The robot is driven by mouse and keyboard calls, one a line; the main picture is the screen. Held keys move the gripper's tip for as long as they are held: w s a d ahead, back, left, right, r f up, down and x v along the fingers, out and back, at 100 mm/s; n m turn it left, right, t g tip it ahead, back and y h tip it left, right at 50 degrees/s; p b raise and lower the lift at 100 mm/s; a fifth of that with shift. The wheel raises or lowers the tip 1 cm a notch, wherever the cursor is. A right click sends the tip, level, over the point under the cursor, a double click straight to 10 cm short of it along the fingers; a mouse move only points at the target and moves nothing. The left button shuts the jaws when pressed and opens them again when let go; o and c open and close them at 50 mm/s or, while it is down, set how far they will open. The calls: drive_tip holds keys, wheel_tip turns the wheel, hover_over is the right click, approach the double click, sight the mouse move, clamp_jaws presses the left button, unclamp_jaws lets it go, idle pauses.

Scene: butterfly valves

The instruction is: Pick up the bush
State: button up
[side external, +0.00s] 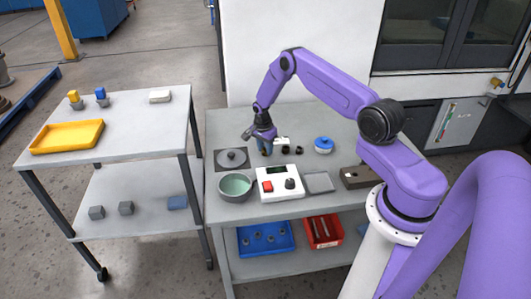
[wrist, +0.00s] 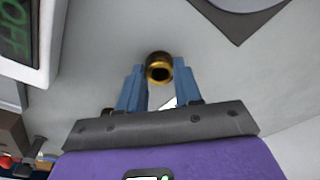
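The bush (wrist: 159,66) is a small gold ring with a dark hole, seen in the wrist view at the tips of my gripper (wrist: 159,75). One blue finger stands on each side, with little or no gap to the bush. Whether the fingers press on it is unclear. In the side view my gripper (side external: 265,151) points down, low over the back left of the grey work table (side external: 345,125). A bit of gold shows between its fingers there. Whether the bush touches the table is hard to tell.
Near my gripper are a dark square plate with a round lid (side external: 232,158), a green bowl (side external: 236,186), a white box with a red button (side external: 279,184), a blue round part (side external: 323,145) and small dark parts (side external: 299,179). A cart (side external: 130,135) stands left.

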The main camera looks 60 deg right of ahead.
drive_tip(key=shift+c, duration=0.5)
drive_tip(key=shift+r, duration=0.2)
drive_tip(key=shift+r, duration=0.6)
drive_tip(key=s+a+r, duration=0.6)
drive_tip(key=s+r, duration=0.5)
drive_tip(key=s, duration=0.2)
drive_tip(key=s+a+r+n, duration=0.1)
drive_tip(key=s+a, duration=0.1)
drive_tip(key=a, duration=0.7)
drive_tip(key=s+a, duration=0.2)
drive_tip(key=a, duration=0.6)
drive_tip(key=w+f, duration=0.3)
drive_tip(key=w, duration=0.1)
drive_tip(key=w+f, duration=0.3)
drive_tip(key=w, duration=0.2)
drive_tip(key=w+f, duration=0.3)
drive_tip(key=w, duration=0.1)
drive_tip(key=shift+w+d+f, duration=0.2)
drive_tip(key=shift+w+f, duration=0.25)
drive_tip(key=shift+f, duration=1.55)
